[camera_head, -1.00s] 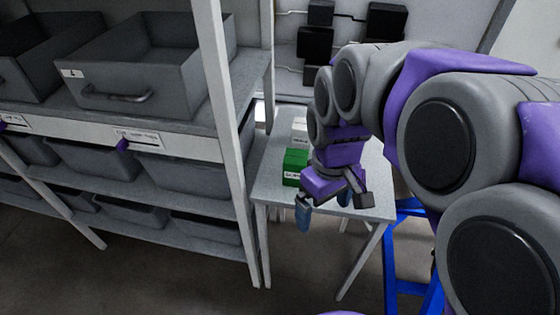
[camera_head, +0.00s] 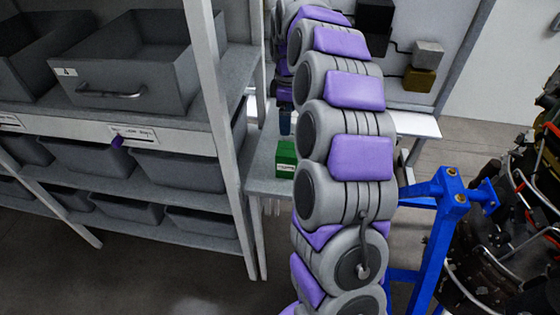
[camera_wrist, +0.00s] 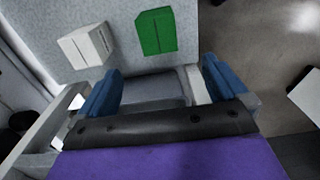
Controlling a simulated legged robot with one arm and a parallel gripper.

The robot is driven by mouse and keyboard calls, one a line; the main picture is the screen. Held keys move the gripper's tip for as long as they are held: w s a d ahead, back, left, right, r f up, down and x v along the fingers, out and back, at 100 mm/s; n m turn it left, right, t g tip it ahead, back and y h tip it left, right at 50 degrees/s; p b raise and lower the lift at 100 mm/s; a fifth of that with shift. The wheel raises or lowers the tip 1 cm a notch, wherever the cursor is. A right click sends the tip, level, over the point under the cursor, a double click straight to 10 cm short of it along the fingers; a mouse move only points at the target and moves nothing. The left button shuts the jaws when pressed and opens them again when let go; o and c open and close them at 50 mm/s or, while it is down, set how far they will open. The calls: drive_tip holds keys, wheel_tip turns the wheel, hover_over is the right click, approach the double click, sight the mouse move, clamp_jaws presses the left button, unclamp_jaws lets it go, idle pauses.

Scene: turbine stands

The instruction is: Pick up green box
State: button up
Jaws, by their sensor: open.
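The green box (camera_head: 286,160) stands on a small light grey table (camera_head: 262,182), just left of my arm in the head view. In the wrist view the green box (camera_wrist: 156,31) lies beyond my gripper, right of a white box (camera_wrist: 88,45), with a gap between it and the fingers. My gripper (camera_wrist: 158,85) is open, its two blue fingertips apart, with no box between them. In the head view my arm hides most of the gripper; only a blue fingertip shows, behind the green box.
A shelf rack with grey bins (camera_head: 130,70) stands at the left, its post close to the table. A blue stand (camera_head: 440,200) with dark machinery (camera_head: 490,230) is at the right.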

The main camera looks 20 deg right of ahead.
sight(288, 150)
wheel_tip(288, 150, down, 12)
drive_tip(key=b, duration=0.2)
drive_tip(key=shift+d+f+b, duration=0.15)
drive_tip(key=shift+b, duration=0.15)
wheel_tip(288, 150, down, 5)
drive_tip(key=shift+w+d+f+b, duration=0.1)
drive_tip(key=shift+w+d+b, duration=0.05)
drive_tip(key=shift+b, duration=0.7)
drive_tip(key=c, duration=1.4)
drive_tip(key=shift+r+p, duration=0.7)
drive_tip(key=shift+r, duration=1.15)
drive_tip(key=shift+s+r, duration=0.1)
drive_tip(key=shift+s, duration=0.15)
drive_tip(key=s+a, duration=0.1)
drive_tip(key=s, duration=0.4)
drive_tip(key=s+a+r+p, duration=0.1)
drive_tip(key=s, duration=0.4)
drive_tip(key=s+a+p, duration=0.1)
drive_tip(key=s+a, duration=0.1)
drive_tip(key=s, duration=0.3)
drive_tip(key=shift+r, duration=0.2)
